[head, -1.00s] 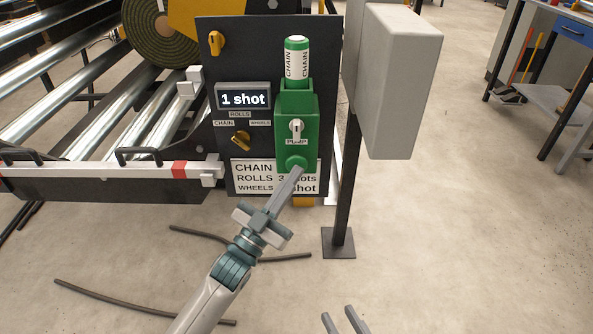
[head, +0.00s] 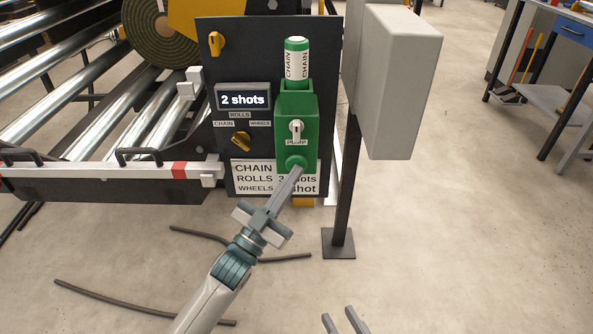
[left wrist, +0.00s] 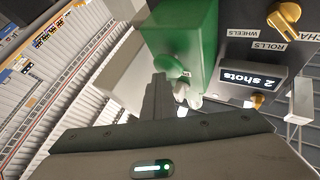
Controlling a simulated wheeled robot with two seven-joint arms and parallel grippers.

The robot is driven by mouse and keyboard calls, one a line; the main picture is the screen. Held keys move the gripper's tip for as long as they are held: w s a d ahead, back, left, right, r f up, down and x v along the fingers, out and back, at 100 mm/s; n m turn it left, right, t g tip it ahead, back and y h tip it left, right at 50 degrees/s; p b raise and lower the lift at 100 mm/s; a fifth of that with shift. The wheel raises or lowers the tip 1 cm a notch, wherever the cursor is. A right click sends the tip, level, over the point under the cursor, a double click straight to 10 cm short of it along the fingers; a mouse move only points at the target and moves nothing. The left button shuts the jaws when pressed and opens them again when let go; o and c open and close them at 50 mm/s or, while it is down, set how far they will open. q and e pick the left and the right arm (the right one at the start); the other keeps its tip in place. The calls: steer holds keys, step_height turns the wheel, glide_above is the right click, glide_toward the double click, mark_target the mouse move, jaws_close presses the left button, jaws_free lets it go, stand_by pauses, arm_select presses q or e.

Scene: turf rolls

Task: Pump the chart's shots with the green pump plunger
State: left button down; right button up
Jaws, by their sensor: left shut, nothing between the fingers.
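The green pump (head: 296,105) is mounted on the dark panel, with a "CHAIN" cylinder (head: 297,62) on top. Its round green plunger (head: 296,162) is at the bottom front; it also shows in the left wrist view (left wrist: 168,66). My left gripper (head: 299,170) is shut and empty, its fingertips at the plunger, seemingly touching it. The display (head: 243,98) reads "2 shots". The chart (head: 258,178) below lists CHAIN, ROLLS "3 shots" and WHEELS; my left fingers cover part of it. My right gripper (head: 343,321) shows at the bottom edge with its fingers apart.
A yellow selector knob (head: 241,139) sits under the display, among ROLLS, CHAIN and WHEELS labels. Another yellow knob (head: 216,42) is at the panel's upper left. A grey box (head: 400,85) on a dark post stands to the right. Dark rods (head: 120,302) lie on the floor.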

arm_select(q)
steer(key=shift+s+f+p, duration=0.1)
steer(key=shift+s+p, duration=0.75)
steer(key=shift+s, duration=0.7)
steer(key=shift+s+p, duration=1.15)
steer(key=shift+s, duration=1.35)
